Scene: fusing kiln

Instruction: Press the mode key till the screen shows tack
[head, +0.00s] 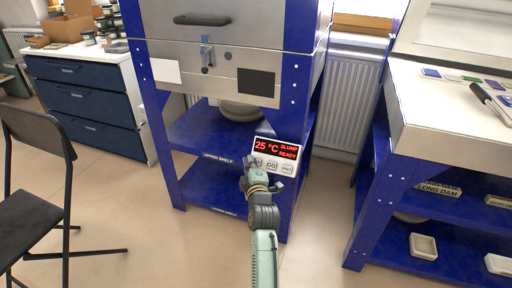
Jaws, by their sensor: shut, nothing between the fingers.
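The kiln's control panel (279,150) is at the right front of the blue kiln frame. Its black screen (276,148) shows red text: 25 °C, SLUMP and READY. Below the screen is a row of pale keys. The left key (258,163) is partly hidden by my gripper, so its label cannot be read; the middle key (271,165) reads GO. The right key (287,169) has lettering too small to be sure of. My gripper (250,164) is shut and empty, in front of the panel's lower left. I cannot tell whether it touches a key.
The kiln body (222,65) with a dark handle stands above the panel. Blue shelves (205,135) lie below and behind my gripper. A workbench (425,115) is at the right, a black chair (40,170) and blue drawers (85,100) at the left. The floor between is clear.

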